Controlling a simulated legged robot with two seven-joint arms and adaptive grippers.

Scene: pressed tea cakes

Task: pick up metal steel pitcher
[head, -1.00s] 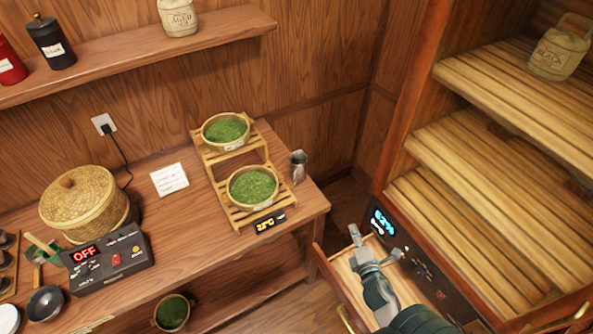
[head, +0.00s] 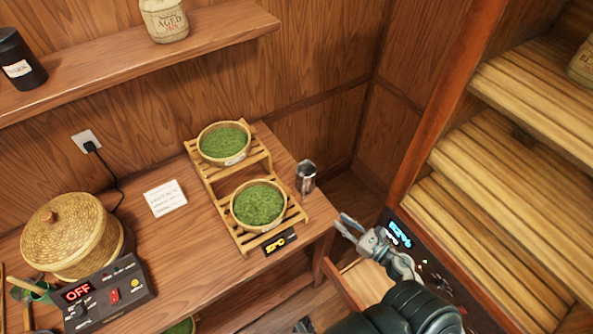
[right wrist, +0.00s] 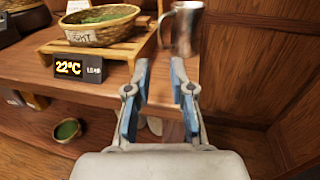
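The steel pitcher (head: 306,177) stands upright at the right end of the wooden table, beside the bamboo rack. It also shows in the right wrist view (right wrist: 181,30), at the top, just beyond the fingertips, with its handle on the left. My right gripper (head: 345,226) is right of and nearer than the pitcher in the head view, apart from it. In the right wrist view its two blue-padded fingers (right wrist: 160,75) are spread and empty. My left gripper is not clearly seen in either view.
The bamboo rack (head: 237,238) carries two baskets of green tea, left of the pitcher. An open drawer (head: 345,285) of the shelf cabinet (head: 440,150) sits below my right arm. A control box (head: 108,296) and lidded basket (head: 70,235) stand farther left.

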